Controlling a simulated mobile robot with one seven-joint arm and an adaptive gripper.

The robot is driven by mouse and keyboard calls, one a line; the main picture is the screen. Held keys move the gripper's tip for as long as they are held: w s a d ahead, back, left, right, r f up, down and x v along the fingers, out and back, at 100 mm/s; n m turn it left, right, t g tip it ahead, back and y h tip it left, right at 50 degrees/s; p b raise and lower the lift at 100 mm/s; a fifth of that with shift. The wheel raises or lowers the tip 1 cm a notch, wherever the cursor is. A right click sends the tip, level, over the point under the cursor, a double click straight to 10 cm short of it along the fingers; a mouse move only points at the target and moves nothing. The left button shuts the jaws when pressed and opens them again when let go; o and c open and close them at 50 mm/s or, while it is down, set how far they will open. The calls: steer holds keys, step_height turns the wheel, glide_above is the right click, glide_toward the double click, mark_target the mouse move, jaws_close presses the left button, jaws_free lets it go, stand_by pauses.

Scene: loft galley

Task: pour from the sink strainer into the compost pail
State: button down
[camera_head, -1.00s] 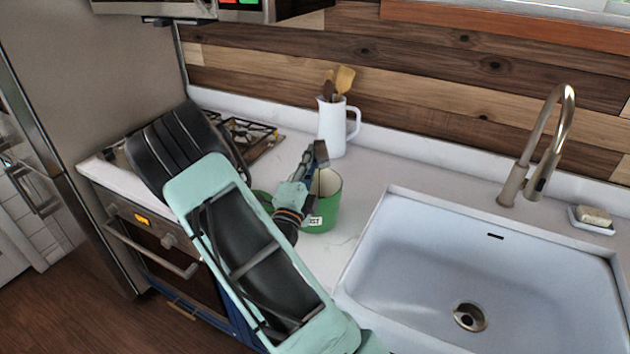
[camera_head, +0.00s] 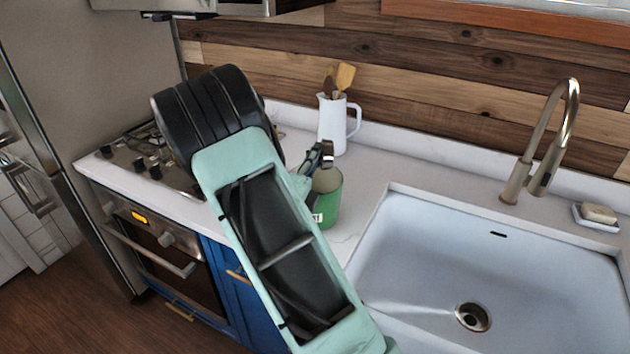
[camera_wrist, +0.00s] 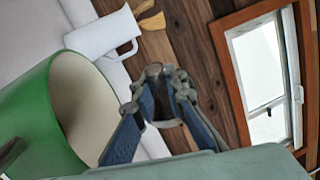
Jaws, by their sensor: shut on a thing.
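The green compost pail (camera_head: 331,207) stands upright on the counter left of the sink, partly hidden by my arm. In the wrist view its green wall (camera_wrist: 28,115) and open pale inside fill the left side. My gripper (camera_head: 318,160) is just above the pail's rim in the head view; it also shows in the wrist view (camera_wrist: 160,100). It is shut on a small metallic thing, seemingly the sink strainer (camera_head: 328,149), mostly hidden by the fingers. Its tilt and contents cannot be made out.
A white jug (camera_head: 332,122) with wooden utensils stands behind the pail against the backsplash. The stove (camera_head: 135,158) is at left. The white sink (camera_head: 420,250) and tap (camera_head: 520,175) are at right, with a soap dish (camera_head: 597,219). Counter between pail and sink is clear.

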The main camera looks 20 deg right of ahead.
mark_target(332, 157)
steer(key=shift+s+d+f+m+g+b, duration=0.15)
steer(key=shift+d+f+m+g+b, duration=0.15)
steer(key=shift+f+m+b, duration=0.4)
steer(key=shift+s+d+r+m+g, duration=0.15)
steer(key=shift+d+m, duration=0.2)
steer(key=shift+d, duration=0.05)
steer(key=shift+s+d+r+m+g, duration=0.1)
steer(key=shift+s+d+m+g, duration=0.05)
steer(key=shift+d+m, duration=0.25)
steer(key=shift+s+d+r+m+y, duration=0.15)
steer(key=shift+s+d+m+y, duration=0.05)
steer(key=shift+d+m+y, duration=0.15)
steer(key=m, duration=0.1)
steer(key=m+g+y+p, duration=0.1)
steer(key=shift+s+d+m, duration=0.1)
steer(key=shift+d+m, duration=0.2)
steer(key=shift+d, duration=0.1)
steer(key=shift+s+d+r+m+g+y+p, duration=0.1)
steer(key=shift+d+r+m+g+y+p, duration=0.1)
steer(key=shift+r+m+p, duration=0.2)
steer(key=shift+s+d+r+m+g+y+p, duration=0.1)
steer(key=shift+d+r+m+y+p, duration=0.15)
steer(key=shift+m, duration=0.25)
steer(key=s+d+f+m+y+b, duration=0.3)
steer(key=d+m+b, duration=0.3)
steer(key=b, duration=1)
steer(key=shift+d+f+y, duration=0.4)
steer(key=shift+d+f, duration=0.45)
steer(key=shift+d, duration=0.05)
